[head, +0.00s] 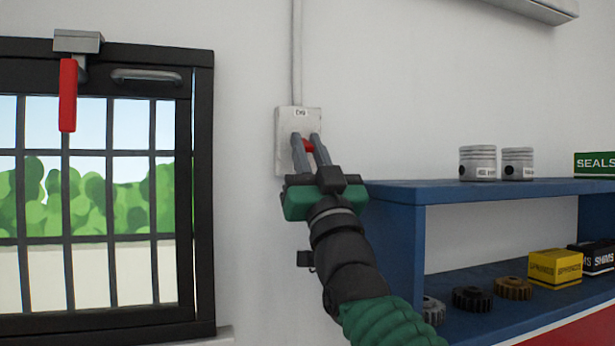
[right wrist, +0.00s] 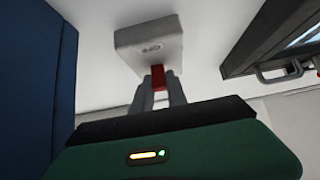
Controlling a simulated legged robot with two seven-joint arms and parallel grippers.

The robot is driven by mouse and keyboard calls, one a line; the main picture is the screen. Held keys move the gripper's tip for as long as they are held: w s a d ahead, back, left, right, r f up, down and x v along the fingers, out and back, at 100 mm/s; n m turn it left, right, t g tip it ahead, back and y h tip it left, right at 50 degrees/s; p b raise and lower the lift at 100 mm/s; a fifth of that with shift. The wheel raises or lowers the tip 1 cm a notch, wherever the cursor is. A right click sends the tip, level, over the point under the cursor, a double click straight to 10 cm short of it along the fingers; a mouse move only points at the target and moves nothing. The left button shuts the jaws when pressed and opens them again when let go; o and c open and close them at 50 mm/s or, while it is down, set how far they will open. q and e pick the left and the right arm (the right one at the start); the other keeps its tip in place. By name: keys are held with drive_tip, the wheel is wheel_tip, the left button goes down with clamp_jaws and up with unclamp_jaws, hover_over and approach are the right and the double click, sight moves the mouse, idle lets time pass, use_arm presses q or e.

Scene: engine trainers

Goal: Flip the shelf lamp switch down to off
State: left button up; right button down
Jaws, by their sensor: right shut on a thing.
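The lamp switch is a pale box (head: 285,125) on the white wall, with a small label reading like "ON" near its top. Its red lever (head: 308,146) sticks out between the grey fingers of my right gripper (head: 309,145). The right gripper is shut on the lever. In the right wrist view the red lever (right wrist: 159,77) sits between the two fingers (right wrist: 160,86), against the switch box (right wrist: 150,32); a label there seems to read "OFF". The fingers partly cover the lever, so its exact tilt is hard to tell. My left gripper is not in view.
A blue shelf (head: 480,187) stands close to the right of my gripper, with metal pistons (head: 478,163), gears (head: 472,299) and boxes on it. A barred window (head: 203,200) with a red-handled latch (head: 68,95) is at left. Bare wall lies between window and switch.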

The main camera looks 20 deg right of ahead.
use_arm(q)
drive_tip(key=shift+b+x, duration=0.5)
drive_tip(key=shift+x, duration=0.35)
use_arm(e)
drive_tip(key=shift+w+f+t, duration=0.15)
drive_tip(key=shift+f+t, duration=0.1)
drive_tip(key=shift+t, duration=0.15)
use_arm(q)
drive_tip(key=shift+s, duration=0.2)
use_arm(e)
drive_tip(key=c, duration=1.3)
unclamp_jaws()
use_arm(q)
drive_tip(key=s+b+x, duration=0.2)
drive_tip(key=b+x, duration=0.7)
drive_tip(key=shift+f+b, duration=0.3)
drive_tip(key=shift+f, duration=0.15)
use_arm(e)
drive_tip(key=v, duration=1.6)
drive_tip(key=shift+f, duration=0.35)
